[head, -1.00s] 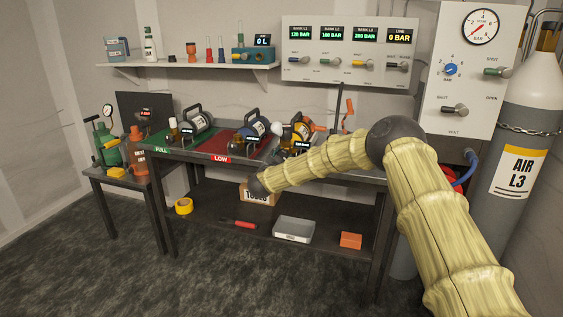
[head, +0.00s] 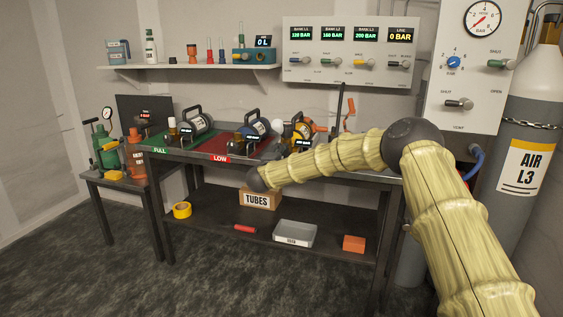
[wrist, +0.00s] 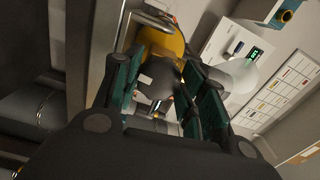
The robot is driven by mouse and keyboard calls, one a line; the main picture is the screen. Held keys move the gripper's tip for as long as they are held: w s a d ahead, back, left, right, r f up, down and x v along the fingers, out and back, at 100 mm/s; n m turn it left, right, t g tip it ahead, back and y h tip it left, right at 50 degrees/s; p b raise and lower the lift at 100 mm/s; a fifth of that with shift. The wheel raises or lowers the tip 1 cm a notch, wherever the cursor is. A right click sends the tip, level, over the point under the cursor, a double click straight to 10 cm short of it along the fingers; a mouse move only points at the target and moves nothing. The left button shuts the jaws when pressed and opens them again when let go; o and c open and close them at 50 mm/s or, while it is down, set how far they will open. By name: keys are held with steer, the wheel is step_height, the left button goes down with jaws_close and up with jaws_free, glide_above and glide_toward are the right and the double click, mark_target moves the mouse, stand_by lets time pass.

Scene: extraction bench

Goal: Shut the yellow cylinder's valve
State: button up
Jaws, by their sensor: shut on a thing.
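The yellow cylinder (head: 301,132) lies on the bench at the right of the row, with a black handle and a small dark display. In the wrist view its rounded yellow end (wrist: 166,42) shows just beyond my fingers. My gripper (wrist: 162,72) has teal-lined fingers on both sides of a dark grey valve part (wrist: 156,84), and is shut on it. The fingers hide part of the valve, so its turn position cannot be told. In the head view my forearm crosses in front of the bench, and the fingers cannot be made out clearly.
Two more cylinders, grey (head: 195,124) and blue-banded (head: 254,130), lie to the left on green and red mats. A gauge panel (head: 347,57) hangs behind. A tall AIR L3 cylinder (head: 520,165) stands at right. The lower shelf holds a TUBES box (head: 258,200) and a grey tray (head: 295,234).

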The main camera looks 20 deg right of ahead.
steer(key=m+b, duration=2.1)
steer(key=m, duration=0.1)
steer(key=shift+s+d+f, duration=0.15)
steer(key=shift+d+f, duration=0.05)
steer(key=shift+f, duration=0.1)
steer(key=m+b, duration=0.4)
steer(key=b, duration=0.1)
steer(key=m+b, duration=0.4)
steer(key=shift+m+b, duration=0.35)
steer(key=shift+m, duration=0.05)
steer(key=m+b, duration=0.3)
steer(key=shift+s+r+m, duration=0.1)
steer(key=shift+r+m, duration=0.05)
steer(key=shift+m, duration=0.25)
steer(key=shift+b, duration=0.35)
